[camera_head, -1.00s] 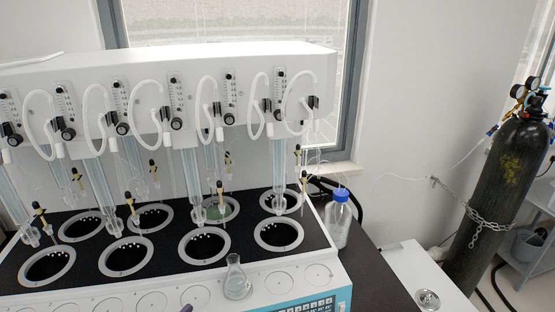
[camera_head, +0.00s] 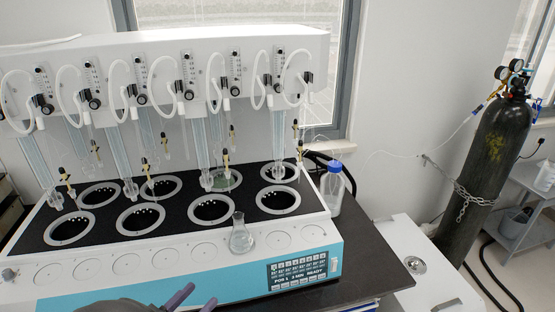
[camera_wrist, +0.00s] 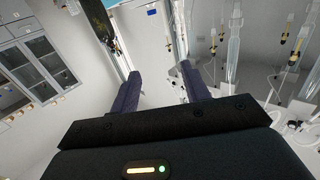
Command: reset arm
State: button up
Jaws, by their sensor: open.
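My gripper (camera_head: 194,299) shows at the bottom edge of the head view, in front of the distiller, with its dark purple fingers apart. In the wrist view, my gripper (camera_wrist: 160,78) has its two fingers spread with nothing between them. The rest of my arm is mostly below the head view's edge.
The multi distiller (camera_head: 150,285) has a black top with several round wells and hanging glass tubes. A conical flask (camera_head: 241,238) stands on its front ledge. A blue-capped bottle (camera_head: 332,190) stands at its right. A chained black gas cylinder (camera_head: 490,170) stands far right.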

jog(key=w+d+r+n+g+y+p, duration=0.1)
jog(key=w+d+n+g+y, duration=0.1)
jog(key=w+d+y, duration=0.5)
jog(key=w+d+n+g+y+p, duration=0.1)
jog(key=w+d+n+g+y, duration=0.15)
jog(key=w, duration=0.85)
jog(key=s+d+n+g, duration=0.1)
jog(key=s+d+g, duration=0.3)
jog(key=s+d, duration=0.4)
jog(key=s+d+g+p, duration=0.1)
jog(key=s+d+g, duration=0.3)
jog(key=s+d, duration=0.4)
jog(key=d+f, duration=0.1)
jog(key=d, duration=0.5)
jog(key=shift+d+n+h, duration=0.2)
jog(key=shift+n+h, duration=0.15)
